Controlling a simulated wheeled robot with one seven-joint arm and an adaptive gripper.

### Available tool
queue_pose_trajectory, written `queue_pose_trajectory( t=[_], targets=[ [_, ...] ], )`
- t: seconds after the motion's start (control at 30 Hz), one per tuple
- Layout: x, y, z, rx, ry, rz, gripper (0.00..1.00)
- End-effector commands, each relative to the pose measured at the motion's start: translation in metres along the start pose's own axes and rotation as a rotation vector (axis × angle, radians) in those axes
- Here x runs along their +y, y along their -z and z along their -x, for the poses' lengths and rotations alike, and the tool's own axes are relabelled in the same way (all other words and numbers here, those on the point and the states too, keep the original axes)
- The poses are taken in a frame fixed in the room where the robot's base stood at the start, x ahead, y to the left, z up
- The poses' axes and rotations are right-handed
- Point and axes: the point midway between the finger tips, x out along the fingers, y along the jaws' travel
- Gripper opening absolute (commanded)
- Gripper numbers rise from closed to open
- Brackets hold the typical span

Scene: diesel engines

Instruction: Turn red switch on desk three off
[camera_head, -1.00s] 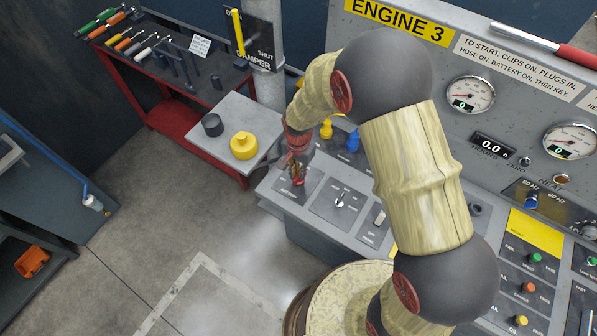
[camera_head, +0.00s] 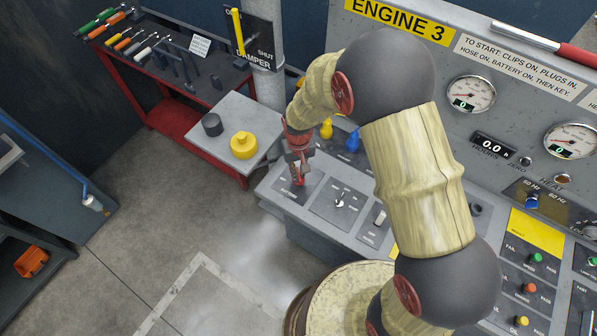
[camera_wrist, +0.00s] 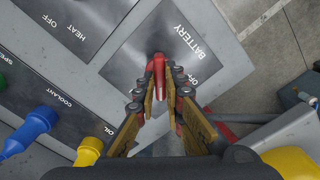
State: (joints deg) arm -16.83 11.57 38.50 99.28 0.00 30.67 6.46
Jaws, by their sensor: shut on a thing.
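The red switch (camera_wrist: 158,66) stands on the grey plate marked BATTERY, with OFF printed near it, in the wrist view. In the head view this battery plate (camera_head: 289,189) is at the left end of the Engine 3 desk (camera_head: 306,222). My gripper (camera_wrist: 159,92) is over the plate with its fingers on both sides of the red switch, shut on it. It also shows in the head view (camera_head: 299,178), pointing down from my bent arm. The fingers partly hide the switch in the head view.
Blue (camera_wrist: 40,122) and yellow (camera_wrist: 90,150) plugs stand near my gripper. A grey side table (camera_head: 225,125) holds a yellow knobbed part (camera_head: 244,145) and a dark cylinder (camera_head: 212,124). Open floor lies in front.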

Motion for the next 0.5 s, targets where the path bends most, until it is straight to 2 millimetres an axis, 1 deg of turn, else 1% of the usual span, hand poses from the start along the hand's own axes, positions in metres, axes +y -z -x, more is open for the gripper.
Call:
queue_pose_trajectory(
  t=[0.2, 0.5],
  targets=[
    [-0.0002, 0.0009, 0.0007, 0.002, 0.0, 0.206, 0.0],
    [-0.0001, 0.001, 0.0007, 0.002, 0.0, 0.471, 0.0]
  ],
)
